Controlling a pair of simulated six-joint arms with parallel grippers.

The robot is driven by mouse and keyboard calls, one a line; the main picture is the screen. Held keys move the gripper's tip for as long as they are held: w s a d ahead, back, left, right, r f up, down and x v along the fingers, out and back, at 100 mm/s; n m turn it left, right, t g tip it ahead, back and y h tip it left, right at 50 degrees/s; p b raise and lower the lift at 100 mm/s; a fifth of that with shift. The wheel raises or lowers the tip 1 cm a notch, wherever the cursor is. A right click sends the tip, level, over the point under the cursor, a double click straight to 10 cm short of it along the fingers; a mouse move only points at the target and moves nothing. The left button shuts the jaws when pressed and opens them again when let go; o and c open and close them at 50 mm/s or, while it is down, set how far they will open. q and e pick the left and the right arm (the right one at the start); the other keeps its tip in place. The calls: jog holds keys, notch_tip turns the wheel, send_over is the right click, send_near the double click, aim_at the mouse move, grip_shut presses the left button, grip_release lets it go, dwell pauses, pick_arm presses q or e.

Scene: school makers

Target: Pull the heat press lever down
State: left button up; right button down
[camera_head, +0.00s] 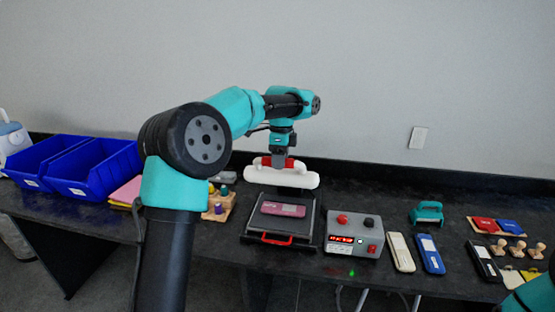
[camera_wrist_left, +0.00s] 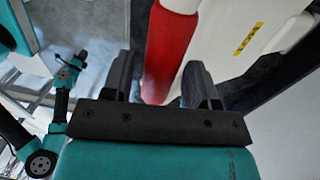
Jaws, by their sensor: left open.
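The heat press has a black base (camera_head: 256,236) with a red front handle and a white rounded upper head (camera_head: 253,174). A purple flat item (camera_head: 283,209) lies on its lower plate. My left gripper (camera_head: 283,161) is over the press head, at its red lever. In the left wrist view, the red lever (camera_wrist_left: 168,50) runs between the two spread black fingers of my open left gripper (camera_wrist_left: 162,82). Contact with the lever cannot be told. My right arm shows only as a teal edge (camera_head: 532,297) in the head view and small in the left wrist view.
A grey control box (camera_head: 340,222) with red and black knobs stands right of the press. Blue bins (camera_head: 95,168) stand at the left, and a wooden block holder (camera_head: 217,208) is just left of the press. A teal-handled tool (camera_head: 427,212), stamps and pads lie farther right.

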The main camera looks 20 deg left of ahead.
pick_arm(q)
grip_shut()
dwell(0.4)
